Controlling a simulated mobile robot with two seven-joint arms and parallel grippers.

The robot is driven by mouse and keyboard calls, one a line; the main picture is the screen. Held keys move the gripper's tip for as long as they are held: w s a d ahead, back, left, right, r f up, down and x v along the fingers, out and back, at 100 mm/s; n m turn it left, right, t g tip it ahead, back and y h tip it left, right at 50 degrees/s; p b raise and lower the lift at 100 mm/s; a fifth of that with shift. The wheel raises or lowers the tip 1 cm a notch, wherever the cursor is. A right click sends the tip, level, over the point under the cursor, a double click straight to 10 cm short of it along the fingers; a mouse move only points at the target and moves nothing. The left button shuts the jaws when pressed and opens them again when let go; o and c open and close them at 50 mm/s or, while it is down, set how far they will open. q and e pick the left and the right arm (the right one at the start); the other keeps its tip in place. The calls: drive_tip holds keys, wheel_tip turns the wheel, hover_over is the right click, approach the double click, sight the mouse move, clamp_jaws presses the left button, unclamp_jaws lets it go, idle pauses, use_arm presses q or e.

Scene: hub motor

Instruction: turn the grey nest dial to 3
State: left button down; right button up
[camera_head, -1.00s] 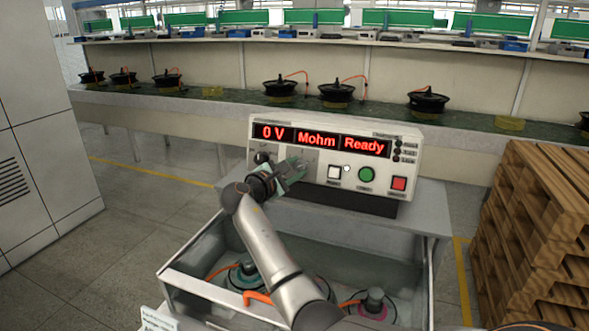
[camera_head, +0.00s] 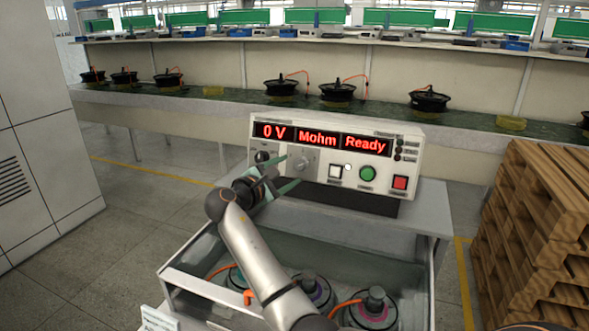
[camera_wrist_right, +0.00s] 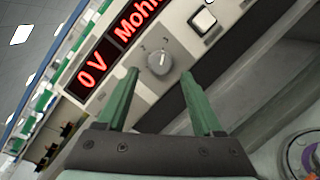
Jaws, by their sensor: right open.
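The grey dial (camera_head: 302,163) is on the front of a white tester (camera_head: 322,185), below its red display. In the right wrist view the dial (camera_wrist_right: 159,63) is a round grey knob with a pale pointer mark; the marks around it are too small to read. My right gripper (camera_head: 291,170) is open, its green fingers pointing at the panel. In the wrist view the right gripper's fingertips (camera_wrist_right: 160,73) lie to either side of the dial, with gaps visible; they look apart from it. My left gripper is not in view.
The tester has a black knob (camera_head: 262,157), a white button (camera_head: 335,171), a green button (camera_head: 367,173) and a red switch (camera_head: 400,182). An open bin (camera_head: 188,282) with several hub motors stands in front. Wooden pallets (camera_head: 535,220) stand at right.

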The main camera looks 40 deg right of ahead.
drive_tip(key=v, duration=0.8)
drive_tip(key=shift+a, duration=0.1)
